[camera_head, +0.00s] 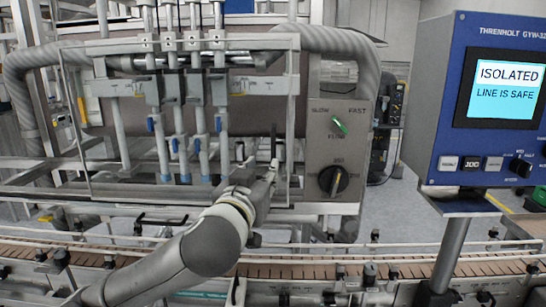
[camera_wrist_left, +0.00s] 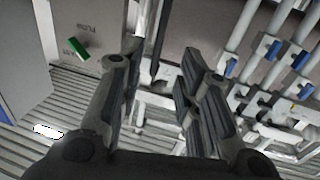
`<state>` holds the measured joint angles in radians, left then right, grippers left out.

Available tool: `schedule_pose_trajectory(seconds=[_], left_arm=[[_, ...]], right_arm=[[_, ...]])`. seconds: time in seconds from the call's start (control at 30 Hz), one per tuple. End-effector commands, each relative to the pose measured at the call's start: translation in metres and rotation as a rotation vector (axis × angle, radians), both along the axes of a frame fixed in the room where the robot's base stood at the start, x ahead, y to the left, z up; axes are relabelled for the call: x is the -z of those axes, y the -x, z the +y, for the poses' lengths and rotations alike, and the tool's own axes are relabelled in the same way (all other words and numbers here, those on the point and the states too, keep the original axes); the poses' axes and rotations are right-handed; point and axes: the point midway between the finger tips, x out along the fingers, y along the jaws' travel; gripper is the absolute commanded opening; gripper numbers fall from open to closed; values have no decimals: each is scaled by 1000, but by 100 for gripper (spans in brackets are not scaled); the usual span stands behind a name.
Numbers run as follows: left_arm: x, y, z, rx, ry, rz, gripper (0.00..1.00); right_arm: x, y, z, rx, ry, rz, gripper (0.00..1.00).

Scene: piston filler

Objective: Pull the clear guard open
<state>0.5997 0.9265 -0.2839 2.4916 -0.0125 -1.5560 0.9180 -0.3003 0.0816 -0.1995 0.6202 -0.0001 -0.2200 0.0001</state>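The clear guard (camera_head: 293,90) is a see-through panel with a pale frame across the front of the filler, over the nozzles. It looks closed across the front. A thin dark upright handle (camera_head: 273,143) is near its right edge. My left gripper (camera_head: 264,172) is at the lower right part of the guard, by the handle. In the left wrist view my left gripper (camera_wrist_left: 161,56) has its fingers apart, with a dark upright bar (camera_wrist_left: 157,40) between them and beyond the tips. Contact cannot be told. My right gripper is in neither view.
A grey panel with a green switch (camera_head: 340,125) and a black knob (camera_head: 333,180) is just right of the guard. A blue control box (camera_head: 450,110) reading "ISOLATED" stands at right. A conveyor (camera_head: 400,270) with rails runs along the front, below my left arm.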

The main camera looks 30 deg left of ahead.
Motion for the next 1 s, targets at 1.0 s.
schedule_pose_trajectory(seconds=[1.0], left_arm=[[1,-98,36,0,-1,4,32]], right_arm=[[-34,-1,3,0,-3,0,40]])
